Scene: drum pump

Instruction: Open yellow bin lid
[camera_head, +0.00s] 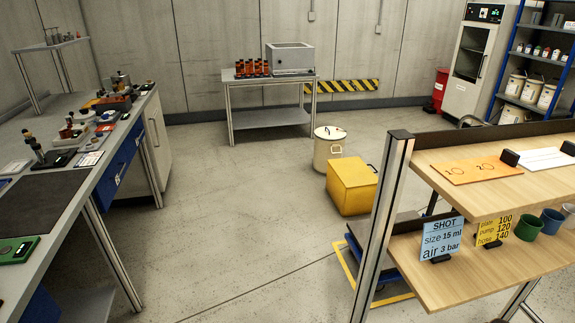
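The yellow bin (351,194) stands on the floor right of the middle in the head view. Its yellow lid (353,173) is down on top and looks closed. The bin is behind the near wooden shelf unit, whose metal post passes close to its right side. Neither of my grippers shows in the head view.
A cream drum (327,150) stands just behind the bin. The wooden shelf unit (470,268) fills the right front, with a blue cart (371,255) partly hidden behind its post. A long workbench (60,200) runs along the left. The floor (230,215) between is clear.

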